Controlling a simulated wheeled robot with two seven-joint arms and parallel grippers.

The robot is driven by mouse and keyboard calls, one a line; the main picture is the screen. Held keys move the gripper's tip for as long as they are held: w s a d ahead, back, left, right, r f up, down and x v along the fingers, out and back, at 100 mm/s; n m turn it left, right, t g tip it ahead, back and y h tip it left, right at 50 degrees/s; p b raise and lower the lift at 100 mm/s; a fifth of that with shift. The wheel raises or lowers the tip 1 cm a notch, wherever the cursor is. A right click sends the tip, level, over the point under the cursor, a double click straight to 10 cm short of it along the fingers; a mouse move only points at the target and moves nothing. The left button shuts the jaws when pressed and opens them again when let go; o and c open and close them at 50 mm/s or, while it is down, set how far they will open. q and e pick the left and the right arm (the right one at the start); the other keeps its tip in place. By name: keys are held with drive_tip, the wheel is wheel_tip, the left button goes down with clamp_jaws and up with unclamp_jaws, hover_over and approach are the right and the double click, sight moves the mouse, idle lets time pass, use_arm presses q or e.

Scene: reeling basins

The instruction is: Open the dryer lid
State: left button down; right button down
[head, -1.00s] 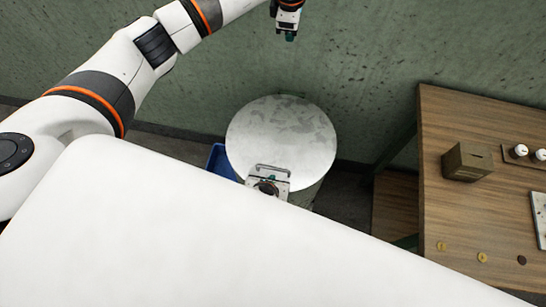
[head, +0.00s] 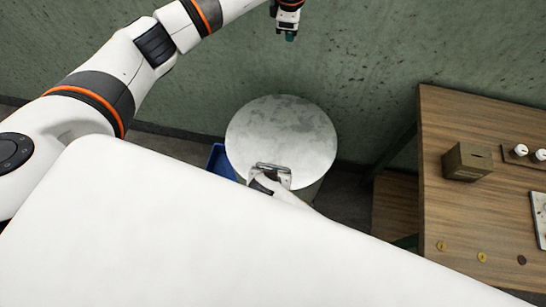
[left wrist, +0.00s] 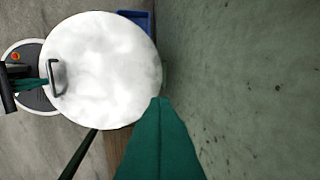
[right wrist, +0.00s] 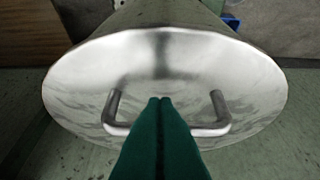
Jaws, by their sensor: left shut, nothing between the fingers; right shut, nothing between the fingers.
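The dryer lid (head: 290,125) is a round pale metal disc that appears to lie closed on the dryer's drum. Its bar handle (head: 272,167) is on the side nearest me. The lid also shows in the left wrist view (left wrist: 115,60). My right gripper (head: 268,178) is at the handle; its green fingers are shut. In the right wrist view its fingers (right wrist: 160,105) cover the middle of the handle (right wrist: 222,118); whether they touch it I cannot tell. My left gripper (head: 290,36) is shut and empty, raised by the wall, well away from the lid.
A wooden table (head: 440,200) stands at the right, with a slotted wooden box (head: 466,162) and small discs on it. A blue bin (head: 218,160) sits on the floor left of the dryer. The green wall (head: 340,60) is close behind the dryer.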

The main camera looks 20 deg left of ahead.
drive_tip(key=shift+r, duration=0.15)
use_arm(q)
drive_tip(key=c, duration=1.5)
unclamp_jaws()
